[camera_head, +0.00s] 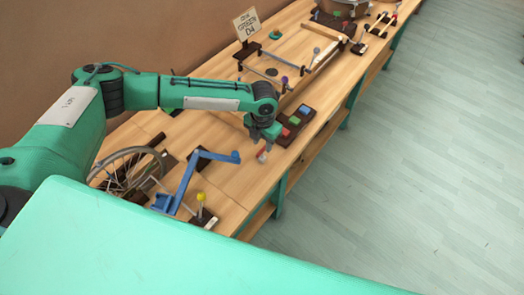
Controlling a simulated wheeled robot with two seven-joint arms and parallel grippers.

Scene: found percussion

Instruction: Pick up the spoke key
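My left arm reaches in from the left over the bench, and its gripper (263,150) points down above the bench's middle. A small red and whitish piece (262,155) shows at its fingertips; I cannot tell whether it is held or part of the gripper. No spoke key can be made out for certain. A dark tray (280,141) with small red, green and blue pieces (294,120) lies just right of the gripper. My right gripper is not in view.
A spoked wheel (128,168) and a blue bracket (184,183) stand left of the gripper. A yellow-topped stick (201,200) stands nearer. A sign (247,24) and rods are farther back. Bare wood (237,182) lies near the front edge.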

